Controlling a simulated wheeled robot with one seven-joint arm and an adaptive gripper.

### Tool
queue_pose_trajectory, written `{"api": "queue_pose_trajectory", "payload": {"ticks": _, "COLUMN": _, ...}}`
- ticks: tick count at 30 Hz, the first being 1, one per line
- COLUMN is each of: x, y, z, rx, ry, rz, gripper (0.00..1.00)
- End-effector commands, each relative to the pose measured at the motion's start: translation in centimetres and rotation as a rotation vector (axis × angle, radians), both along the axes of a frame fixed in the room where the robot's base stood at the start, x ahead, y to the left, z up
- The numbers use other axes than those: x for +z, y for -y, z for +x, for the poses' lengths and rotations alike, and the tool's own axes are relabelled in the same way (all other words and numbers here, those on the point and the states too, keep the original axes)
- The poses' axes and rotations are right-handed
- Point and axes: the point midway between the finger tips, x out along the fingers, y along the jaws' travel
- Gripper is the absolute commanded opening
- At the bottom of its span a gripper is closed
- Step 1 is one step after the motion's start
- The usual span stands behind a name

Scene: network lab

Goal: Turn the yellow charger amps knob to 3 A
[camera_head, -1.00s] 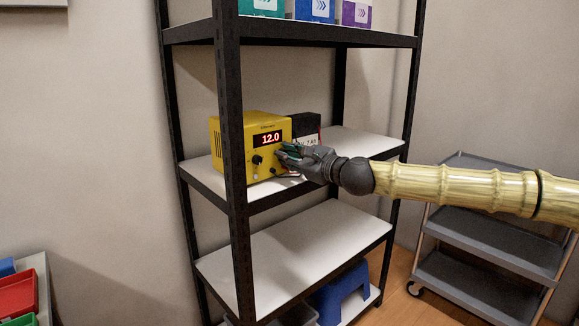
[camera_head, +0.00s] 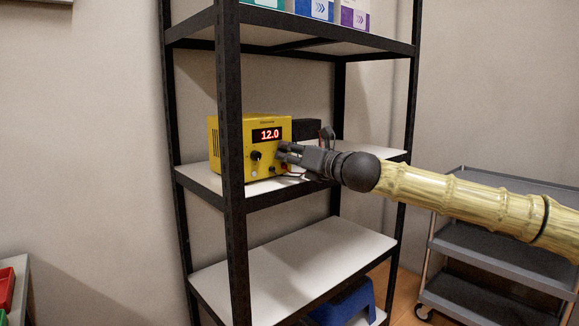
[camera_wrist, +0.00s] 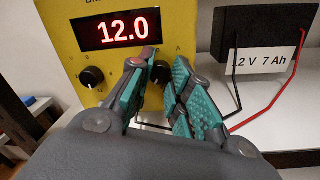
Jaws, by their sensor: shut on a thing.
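The yellow charger (camera_head: 229,148) stands on the middle shelf, its red display reading 12.0. In the wrist view its front panel (camera_wrist: 62,42) shows a left black knob (camera_wrist: 92,77) with markings around it, below a "V". The right knob, the amps knob (camera_wrist: 160,70), sits below an "A" and is partly hidden by the fingers. My gripper (camera_head: 281,152) is at the right of the panel. In the wrist view my gripper (camera_wrist: 160,72) has its teal-padded fingers on either side of the amps knob, shut on it. The knob's pointer and scale cannot be read.
A black battery (camera_wrist: 262,45) labelled 12 V 7 Ah stands right of the charger, with black and red leads near my fingers. A shelf post (camera_head: 230,150) stands in front of the charger's left part. A grey cart (camera_head: 490,250) is at the right.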

Motion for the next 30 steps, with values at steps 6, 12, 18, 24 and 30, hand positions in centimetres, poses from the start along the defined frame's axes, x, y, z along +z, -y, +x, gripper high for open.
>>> {"api": "queue_pose_trajectory", "payload": {"ticks": 6, "x": -0.64, "y": 0.08, "z": 0.04, "rx": -0.001, "ry": -0.119, "rz": 0.167, "gripper": 0.0}}
{"api": "queue_pose_trajectory", "payload": {"ticks": 12, "x": -0.63, "y": 0.07, "z": 0.04, "rx": -0.001, "ry": -0.231, "rz": 0.321, "gripper": 0.0}}
{"api": "queue_pose_trajectory", "payload": {"ticks": 18, "x": -0.65, "y": 0.01, "z": 0.01, "rx": -0.001, "ry": -0.343, "rz": 0.472, "gripper": 0.0}}
{"api": "queue_pose_trajectory", "payload": {"ticks": 24, "x": -0.58, "y": -0.01, "z": -0.02, "rx": -0.001, "ry": -0.444, "rz": 0.611, "gripper": 0.0}}
{"api": "queue_pose_trajectory", "payload": {"ticks": 30, "x": -0.45, "y": -0.04, "z": 0.0, "rx": -0.001, "ry": -0.525, "rz": 0.722, "gripper": 0.0}}
